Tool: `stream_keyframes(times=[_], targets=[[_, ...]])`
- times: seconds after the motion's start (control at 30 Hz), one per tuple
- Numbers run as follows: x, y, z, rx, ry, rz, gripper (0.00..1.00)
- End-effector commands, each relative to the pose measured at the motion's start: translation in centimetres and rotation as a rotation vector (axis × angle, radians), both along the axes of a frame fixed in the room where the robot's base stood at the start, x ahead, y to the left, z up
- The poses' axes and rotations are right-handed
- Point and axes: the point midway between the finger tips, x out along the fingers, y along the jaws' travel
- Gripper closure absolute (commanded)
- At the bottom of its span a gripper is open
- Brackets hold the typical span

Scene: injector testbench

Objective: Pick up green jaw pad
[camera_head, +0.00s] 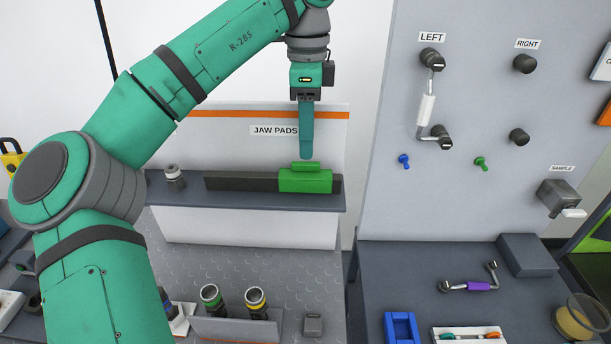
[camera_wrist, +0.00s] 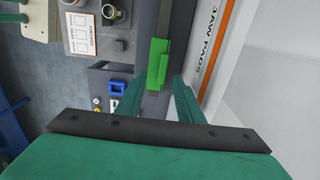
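The green jaw pad (camera_head: 304,182) is a bright green block with a smaller raised bar on top. It sits at the right part of a dark rail on the shelf, under the JAW PADS label. It also shows in the wrist view (camera_wrist: 157,62), upper centre. My gripper (camera_head: 306,157) points down just above the pad's raised bar. In the wrist view my gripper (camera_wrist: 159,80) has its two teal fingers apart, with the near end of the pad between them in the picture. The gripper is open and empty. Whether a finger touches the pad cannot be told.
The dark rail (camera_head: 238,181) continues left along the shelf (camera_head: 255,201). A small grey and black knob-like part (camera_head: 174,177) stands at the shelf's left end. The JAW PADS back panel (camera_head: 225,150) rises close behind. A grey test panel (camera_head: 480,190) stands to the right.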

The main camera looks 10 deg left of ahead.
Motion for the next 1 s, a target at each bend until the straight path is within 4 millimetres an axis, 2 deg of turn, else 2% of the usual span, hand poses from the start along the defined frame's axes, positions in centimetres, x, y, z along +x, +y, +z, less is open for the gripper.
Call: stream_keyframes(times=[0.4,0.63,0.8,1.0], targets=[[0.3,0.3,-4.7,0.001,0.001,-0.002,0.66],[0.3,0.3,-5.0,0.000,0.001,-0.002,0.66],[0.3,0.3,-5.0,0.000,0.001,-0.002,1.00],[0.3,0.3,-4.9,0.000,0.000,-0.002,1.00]])
